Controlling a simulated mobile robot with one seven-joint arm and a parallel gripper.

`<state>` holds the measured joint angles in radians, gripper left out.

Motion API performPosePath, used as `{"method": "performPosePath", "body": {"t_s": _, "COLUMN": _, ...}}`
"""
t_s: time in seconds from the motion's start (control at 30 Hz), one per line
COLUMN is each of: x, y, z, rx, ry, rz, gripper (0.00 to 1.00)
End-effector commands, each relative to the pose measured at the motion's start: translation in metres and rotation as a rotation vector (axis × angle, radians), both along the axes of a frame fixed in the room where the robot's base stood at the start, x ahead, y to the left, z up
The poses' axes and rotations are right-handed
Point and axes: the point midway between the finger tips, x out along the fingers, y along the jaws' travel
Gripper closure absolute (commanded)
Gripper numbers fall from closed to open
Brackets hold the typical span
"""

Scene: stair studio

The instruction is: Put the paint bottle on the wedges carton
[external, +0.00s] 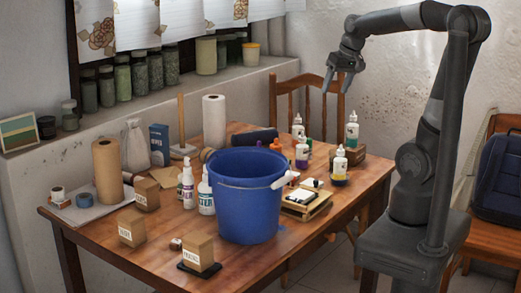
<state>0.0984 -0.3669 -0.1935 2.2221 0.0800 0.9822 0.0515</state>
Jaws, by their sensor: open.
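Several white paint bottles stand at the table's right end: one with yellow paint (340,168), one with purple (302,155), one with green (352,132) and another at the back (298,127). I cannot tell which is the task's bottle. Small brown labelled cartons stand at the left: one at the front (199,250) on a dark pad, one at the front left (131,228) and one behind (146,194). Their labels are too small to read surely, so I cannot tell which is the wedges carton. My gripper (343,84) is open and empty, high above the table's back right.
A large blue bucket (244,205) stands mid-table between the bottles and cartons. Two white bottles (205,192) (187,186) stand left of it. Paper rolls (214,122) (107,170) rise behind. A chair (310,95) is at the back.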

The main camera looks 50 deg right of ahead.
Motion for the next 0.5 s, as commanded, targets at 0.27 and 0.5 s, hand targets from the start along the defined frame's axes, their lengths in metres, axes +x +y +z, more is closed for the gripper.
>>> {"method": "performPosePath", "body": {"t_s": 0.27, "x": -0.064, "y": 0.069, "z": -0.004, "rx": -0.125, "ry": -0.122, "rz": 0.238, "gripper": 0.36}}
{"method": "performPosePath", "body": {"t_s": 0.5, "x": -0.090, "y": 0.089, "z": -0.013, "rx": -0.190, "ry": -0.171, "rz": 0.328, "gripper": 0.36}}
